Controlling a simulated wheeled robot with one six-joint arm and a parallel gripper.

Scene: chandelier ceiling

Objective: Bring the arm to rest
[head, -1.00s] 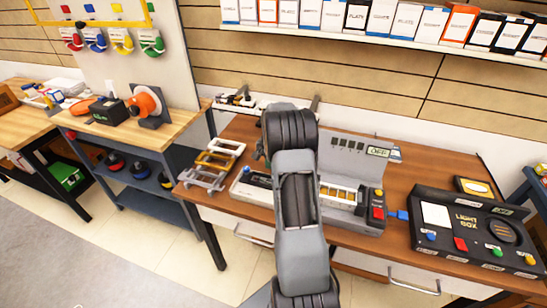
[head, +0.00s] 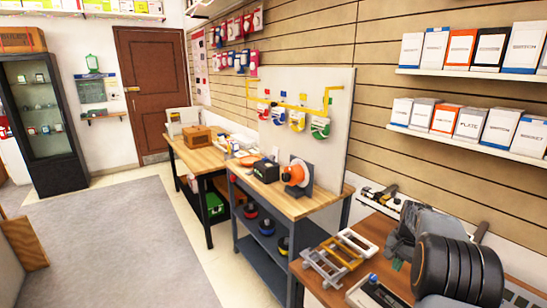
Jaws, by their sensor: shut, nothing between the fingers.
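My arm shows at the lower right of the head view, with a thick dark ribbed joint (head: 455,268) and a grey link (head: 436,222) behind it. The arm is bent over the left part of the brown workbench (head: 372,228). The fingers of my gripper cannot be made out; they are hidden or out of the picture. No object is seen held by the arm.
A wooden-topped bench (head: 318,203) holds an orange-and-grey machine (head: 297,175). Boxed shelves (head: 470,147) line the right wall. Open grey floor (head: 120,240) lies at left.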

